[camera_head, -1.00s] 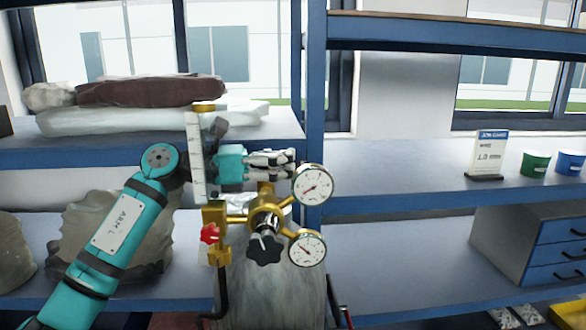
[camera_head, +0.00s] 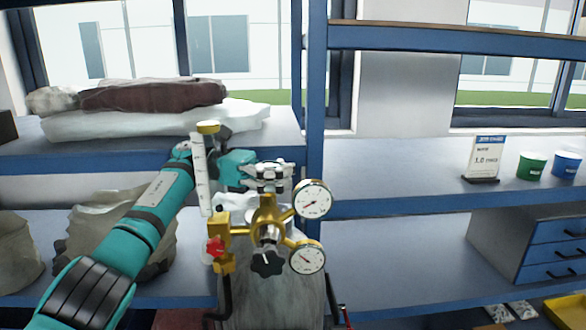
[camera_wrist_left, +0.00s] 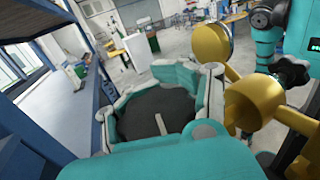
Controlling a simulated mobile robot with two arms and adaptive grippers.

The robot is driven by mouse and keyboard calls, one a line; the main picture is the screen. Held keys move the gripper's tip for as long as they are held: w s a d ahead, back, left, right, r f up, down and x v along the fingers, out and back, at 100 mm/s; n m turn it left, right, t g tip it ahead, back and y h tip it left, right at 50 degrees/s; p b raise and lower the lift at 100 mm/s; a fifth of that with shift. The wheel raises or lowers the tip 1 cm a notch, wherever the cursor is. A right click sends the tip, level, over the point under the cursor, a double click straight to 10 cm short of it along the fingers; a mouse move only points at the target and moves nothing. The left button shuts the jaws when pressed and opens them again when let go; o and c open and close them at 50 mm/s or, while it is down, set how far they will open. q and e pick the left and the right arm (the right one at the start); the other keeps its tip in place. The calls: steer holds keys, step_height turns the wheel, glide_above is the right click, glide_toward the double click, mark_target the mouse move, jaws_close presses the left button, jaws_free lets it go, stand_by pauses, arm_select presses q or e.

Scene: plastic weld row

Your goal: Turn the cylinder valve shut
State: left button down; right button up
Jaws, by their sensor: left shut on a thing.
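The gas cylinder (camera_head: 262,300) stands upright in front of the shelving, with a brass regulator (camera_head: 268,215) at its top. My left gripper (camera_head: 270,173) is at the cylinder's top, just above the regulator and left of the upper gauge (camera_head: 312,200). In the left wrist view its fingers close around a dark round valve handwheel (camera_wrist_left: 150,118) with a pale bar on it. In the head view the gripper hides most of the handwheel. My right gripper does not show.
Close around the gripper are a clear flow tube (camera_head: 202,175) on the left, a red knob (camera_head: 215,248), a black regulator knob (camera_head: 267,263) and a lower gauge (camera_head: 307,257). Blue shelves with sacks stand behind. Cups and a sign (camera_head: 485,158) are at right.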

arm_select(q)
steer(key=shift+a+r, duration=0.2)
steer(key=shift+r, duration=0.15)
steer(key=c, duration=1.6)
jaws_free()
steer(key=o, duration=0.8)
steer(key=shift+w+a+f, duration=0.3)
steer(key=shift+o, duration=0.2)
steer(key=shift+s+d, duration=0.2)
steer(key=shift+d, duration=0.1)
